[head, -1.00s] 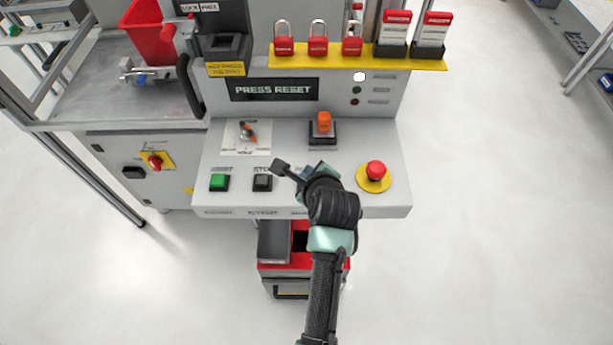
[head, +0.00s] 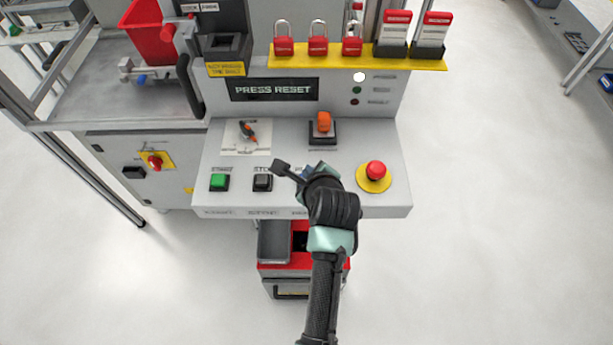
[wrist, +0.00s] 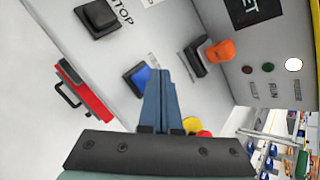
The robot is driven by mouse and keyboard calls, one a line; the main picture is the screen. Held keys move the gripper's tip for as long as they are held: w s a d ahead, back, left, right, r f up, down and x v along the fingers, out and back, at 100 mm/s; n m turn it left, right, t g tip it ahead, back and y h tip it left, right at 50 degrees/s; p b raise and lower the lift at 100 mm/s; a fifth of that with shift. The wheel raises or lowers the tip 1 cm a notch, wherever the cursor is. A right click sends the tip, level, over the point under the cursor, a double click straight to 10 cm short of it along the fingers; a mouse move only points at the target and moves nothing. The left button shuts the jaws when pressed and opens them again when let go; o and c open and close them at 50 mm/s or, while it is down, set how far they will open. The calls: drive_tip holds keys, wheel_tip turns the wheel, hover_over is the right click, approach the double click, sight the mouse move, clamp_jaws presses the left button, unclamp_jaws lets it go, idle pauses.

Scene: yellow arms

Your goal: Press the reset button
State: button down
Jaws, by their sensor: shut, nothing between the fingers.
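A blue square button (wrist: 137,80) shows in the wrist view on the grey panel, between the black STOP button (wrist: 97,17) and an orange rocker switch (wrist: 219,52). Its label is too hidden to read. My gripper (wrist: 158,72) is shut and empty, its two blue-grey fingers together. In the wrist view the fingertips are just beside the blue button and overlap its edge; I cannot tell whether they touch it. In the head view my gripper (head: 314,168) is over the panel and mostly covers the button. The screen (head: 273,89) reads PRESS RESET.
On the panel (head: 360,140) are a green button (head: 219,182), a rotary selector (head: 247,132) and a red emergency stop (head: 375,170) close to the right of my wrist. A white lamp (head: 359,77) is lit.

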drive_tip(key=shift+f, duration=0.4)
drive_tip(key=shift+f, duration=0.5)
idle(0.5)
idle(0.4)
drive_tip(key=shift+r+p, duration=0.8)
drive_tip(key=shift+r, duration=0.1)
wheel_tip(320, 180, up, 5)
drive_tip(key=p, duration=0.5)
idle(0.6)
